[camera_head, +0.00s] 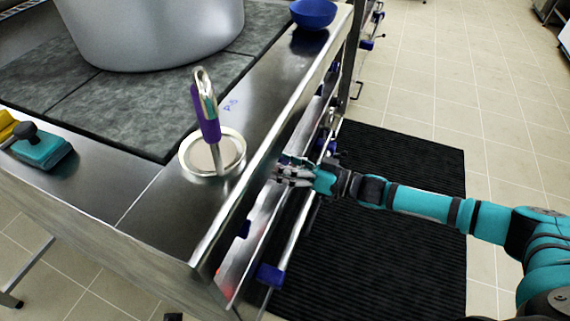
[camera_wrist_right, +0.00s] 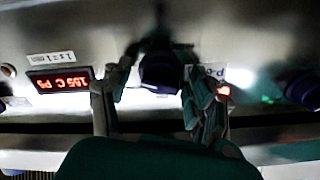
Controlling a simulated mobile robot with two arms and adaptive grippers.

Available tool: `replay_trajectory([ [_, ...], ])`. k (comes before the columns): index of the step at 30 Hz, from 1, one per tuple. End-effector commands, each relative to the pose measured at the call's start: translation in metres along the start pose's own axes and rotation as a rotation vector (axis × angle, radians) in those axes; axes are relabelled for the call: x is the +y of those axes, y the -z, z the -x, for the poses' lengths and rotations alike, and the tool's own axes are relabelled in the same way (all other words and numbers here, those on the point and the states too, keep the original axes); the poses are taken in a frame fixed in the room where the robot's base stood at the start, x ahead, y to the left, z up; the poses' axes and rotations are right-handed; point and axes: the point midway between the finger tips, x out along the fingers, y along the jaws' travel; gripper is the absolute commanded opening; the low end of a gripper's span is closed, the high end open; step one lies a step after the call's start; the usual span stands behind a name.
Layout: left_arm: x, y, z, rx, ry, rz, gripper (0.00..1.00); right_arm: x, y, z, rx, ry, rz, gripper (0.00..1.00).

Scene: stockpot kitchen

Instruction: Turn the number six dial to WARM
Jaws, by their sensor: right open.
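My right gripper (camera_head: 288,172) reaches in from the right to the front panel of the stove (camera_head: 262,222) in the head view. In the right wrist view the open gripper (camera_wrist_right: 158,88) has one finger on each side of a dark blue dial (camera_wrist_right: 161,73). I cannot tell whether the fingers touch it. A white label (camera_wrist_right: 211,75) beside the dial is partly hidden by the right finger, and its number is not clearly readable. The dial's pointer and the WARM mark are not readable. My left gripper is not in view.
A red-lit display (camera_wrist_right: 60,80) lies left of the dial, and another blue dial (camera_wrist_right: 303,88) lies right. A rail (camera_head: 292,240) with blue brackets runs along the stove front. A large pot (camera_head: 150,30) and a purple-handled utensil (camera_head: 208,120) stand on top. A black mat (camera_head: 400,250) covers the floor.

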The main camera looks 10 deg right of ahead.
Motion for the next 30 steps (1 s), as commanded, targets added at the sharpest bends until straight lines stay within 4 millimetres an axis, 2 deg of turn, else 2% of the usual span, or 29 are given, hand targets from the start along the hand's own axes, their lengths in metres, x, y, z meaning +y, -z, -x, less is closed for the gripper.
replay_trajectory([
  [5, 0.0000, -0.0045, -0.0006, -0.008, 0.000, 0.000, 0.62, 0.0000, 0.0001, -0.0001, 0.000, 0.000, 0.000, 0.59],
  [6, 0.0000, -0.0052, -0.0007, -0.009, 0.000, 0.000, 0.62, 0.0000, 0.0001, -0.0001, 0.000, 0.000, 0.000, 0.57],
  [18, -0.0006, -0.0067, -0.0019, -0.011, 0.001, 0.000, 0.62, -0.0001, 0.0001, 0.0001, 0.000, 0.000, 0.000, 0.07],
  [30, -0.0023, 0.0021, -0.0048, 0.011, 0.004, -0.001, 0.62, -0.0008, 0.0009, 0.0000, 0.001, 0.001, 0.087, 0.06],
])
